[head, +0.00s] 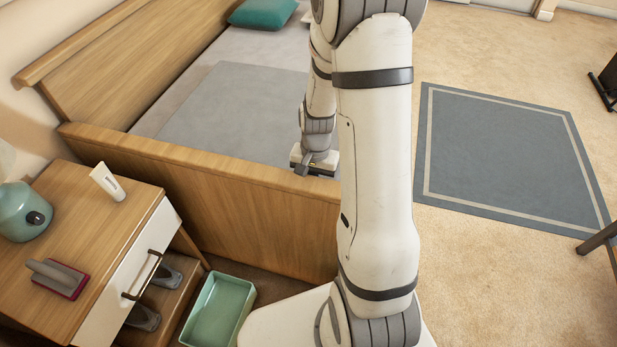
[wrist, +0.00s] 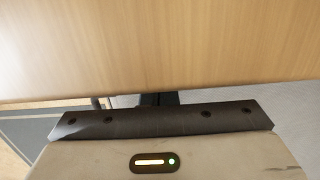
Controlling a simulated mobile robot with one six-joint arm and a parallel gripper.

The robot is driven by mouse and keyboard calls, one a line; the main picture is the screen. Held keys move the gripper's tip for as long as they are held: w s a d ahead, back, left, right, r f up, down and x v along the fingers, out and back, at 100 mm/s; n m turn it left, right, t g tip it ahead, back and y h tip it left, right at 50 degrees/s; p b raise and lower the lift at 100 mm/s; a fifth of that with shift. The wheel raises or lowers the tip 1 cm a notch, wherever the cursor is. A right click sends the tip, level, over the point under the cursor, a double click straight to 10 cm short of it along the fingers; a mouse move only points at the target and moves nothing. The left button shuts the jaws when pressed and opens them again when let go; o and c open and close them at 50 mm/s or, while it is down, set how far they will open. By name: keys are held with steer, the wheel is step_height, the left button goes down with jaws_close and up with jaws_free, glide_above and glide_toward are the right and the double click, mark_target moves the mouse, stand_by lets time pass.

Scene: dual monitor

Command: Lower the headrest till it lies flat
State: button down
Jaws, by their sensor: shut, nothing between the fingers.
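I cannot tell whether the fingers touch the board. My arm hides the panel's right side and the board's right end in the head view.
A nightstand (head: 85,215) at left carries a teal pot (head: 20,212), a white tube (head: 107,182) and a red-based grey item (head: 58,279). A green bin (head: 217,312) stands on the floor. A teal pillow (head: 263,13) lies far back. The rug (head: 510,150) is clear.

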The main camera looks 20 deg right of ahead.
steer(key=shift+s+a+f, duration=0.4)
steer(key=shift+s+f, duration=0.05)
steer(key=shift+f, duration=0.4)
step_height(320, 180, up, 16)
steer(key=p, duration=0.7)
steer(key=shift+w+d+f, duration=0.15)
steer(key=shift+w+d, duration=0.25)
steer(key=shift+w, duration=0.05)
steer(key=s+a+r+n+t+p, duration=0.1)
steer(key=s+r+p, duration=0.3)
steer(key=r, duration=0.7)
steer(key=s+a+r+n+t+p, duration=0.1)
steer(key=s+r+n+p, duration=0.3)
steer(key=r+p, duration=0.4)
steer(key=s+a+r+n+t+p, duration=0.1)
steer(key=r+p, duration=0.6)
steer(key=r, duration=0.7)
steer(key=s+a+n, duration=0.1)
steer(key=s+a, duration=0.1)
steer(key=s, duration=0.1)
steer(key=shift+s+a+r+n+h, duration=0.15)
steer(key=shift+s+a+n+h, duration=0.15)
steer(key=shift+a+h, duration=0.1)
